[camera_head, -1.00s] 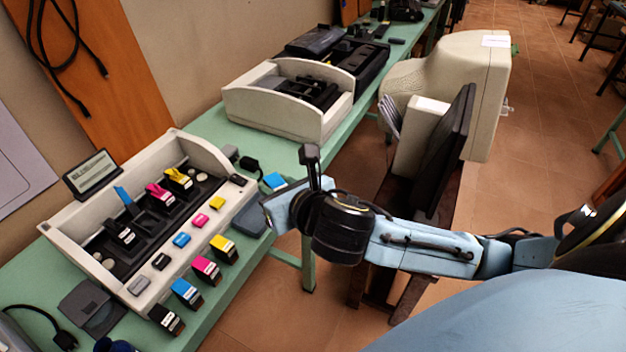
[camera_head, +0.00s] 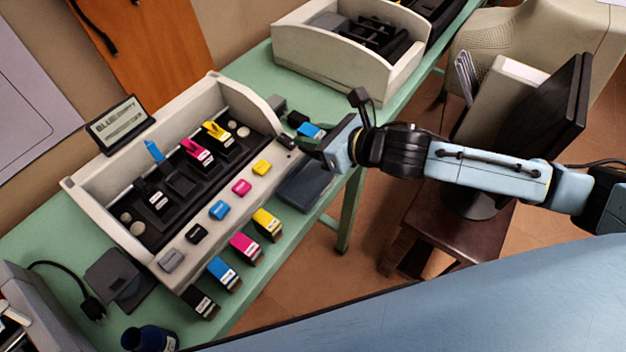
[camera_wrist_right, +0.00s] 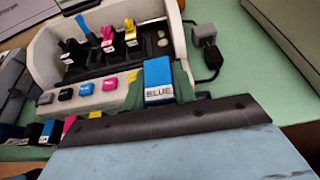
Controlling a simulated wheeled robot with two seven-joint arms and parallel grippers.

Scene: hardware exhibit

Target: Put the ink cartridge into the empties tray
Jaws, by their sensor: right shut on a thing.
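The blue ink cartridge (camera_head: 311,130), labelled BLUE, is in my right gripper (camera_head: 318,146), beyond the right end of the open printer (camera_head: 82,198). The wrist view shows the cartridge (camera_wrist_right: 158,78) between the shut fingers; parts of the fingers are hidden. A flat dark blue-grey tray (camera_head: 300,192), probably the empties tray, lies on the green table by the printer's front right corner, below and nearer than the gripper in the head view. The printer's blue lever (camera_head: 154,151) stands raised. My left gripper is not in view.
Spare black (camera_head: 201,303), blue (camera_head: 223,274), magenta (camera_head: 245,248) and yellow (camera_head: 267,223) cartridges stand before the printer. Black, magenta and yellow cartridges sit inside it. A small display (camera_head: 120,122) stands behind. A cable plug (camera_head: 297,119) lies near the gripper.

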